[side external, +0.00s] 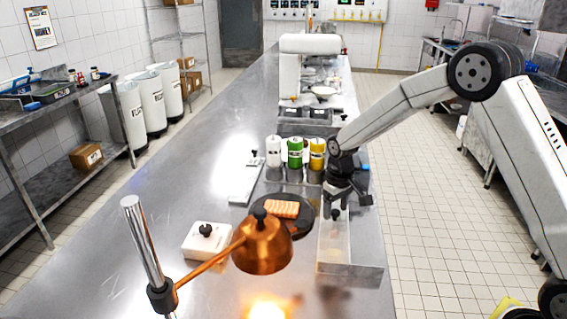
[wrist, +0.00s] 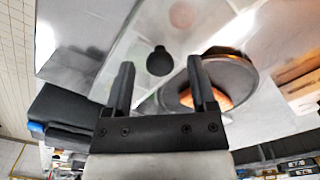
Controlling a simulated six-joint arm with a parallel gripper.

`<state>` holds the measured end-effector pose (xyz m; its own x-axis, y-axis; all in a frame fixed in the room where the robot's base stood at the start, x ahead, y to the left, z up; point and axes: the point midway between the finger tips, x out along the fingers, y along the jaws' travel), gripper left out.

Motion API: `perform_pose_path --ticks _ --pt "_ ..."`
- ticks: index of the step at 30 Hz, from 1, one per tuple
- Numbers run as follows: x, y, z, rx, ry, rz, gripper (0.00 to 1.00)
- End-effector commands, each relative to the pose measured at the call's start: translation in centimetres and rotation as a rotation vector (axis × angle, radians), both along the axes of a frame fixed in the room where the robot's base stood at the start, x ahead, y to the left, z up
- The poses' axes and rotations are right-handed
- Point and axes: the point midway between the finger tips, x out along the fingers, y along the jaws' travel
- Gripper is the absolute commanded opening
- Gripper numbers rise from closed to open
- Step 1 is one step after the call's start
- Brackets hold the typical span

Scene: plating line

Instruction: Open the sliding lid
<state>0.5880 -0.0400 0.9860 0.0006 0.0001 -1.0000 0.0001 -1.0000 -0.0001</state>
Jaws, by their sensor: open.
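A long, pale translucent bin (side external: 334,252) stands near the right edge of the steel counter, under my gripper (side external: 341,198). Its clear sliding lid (wrist: 135,45) carries a round black knob (wrist: 160,61). In the wrist view, the knob shows between my two open fingers, beyond their tips and touching neither. In the side view, a small dark knob (side external: 336,213) shows just below the fingers. My gripper is open and empty, pointing down over the bin. The exact gap between fingertips and knob is hard to tell.
A dark round plate (side external: 297,225) with a salmon piece (side external: 282,209) lies left of the bin. A copper heat lamp (side external: 262,248) hangs in front. A white box with a black knob (side external: 206,243) stands further left. Several bottles (side external: 295,152) stand behind. The counter's left side is clear.

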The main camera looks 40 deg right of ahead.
Motion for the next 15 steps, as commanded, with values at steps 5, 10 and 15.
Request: perform_pose_path --ticks 5,10,15 --pt "-0.03 0.0 -0.36 0.0 0.001 0.0 0.72" --pt "-0.02 0.0 -0.34 0.0 0.0 0.0 0.72" --pt "-0.02 0.0 -0.33 0.0 0.0 0.0 0.18"
